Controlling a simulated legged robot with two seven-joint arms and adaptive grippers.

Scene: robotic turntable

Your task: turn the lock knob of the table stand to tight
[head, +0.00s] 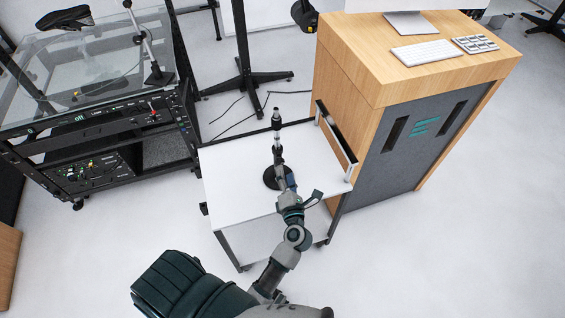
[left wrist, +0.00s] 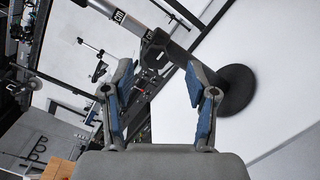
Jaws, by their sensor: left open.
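The table stand (head: 277,138) is a thin upright pole with a dark top on a round black base, standing on a white table. It also shows in the left wrist view, where its round base (left wrist: 236,90) is at the right and its pole runs up and left. A dark collar (left wrist: 158,42) sits on the pole; I cannot make out the lock knob's setting. My left gripper (head: 285,175) reaches in from the near side and overlaps the stand's lower part. In the left wrist view its blue-padded fingers (left wrist: 162,75) are apart, with the pole beyond their tips. My right gripper is not in view.
The white table (head: 235,180) is otherwise mostly clear. A wooden cabinet (head: 340,80) with keyboard (head: 422,52) stands close on the right. A black equipment rack (head: 155,148) with a glass-topped turntable is on the left. A black floor stand (head: 245,75) is behind.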

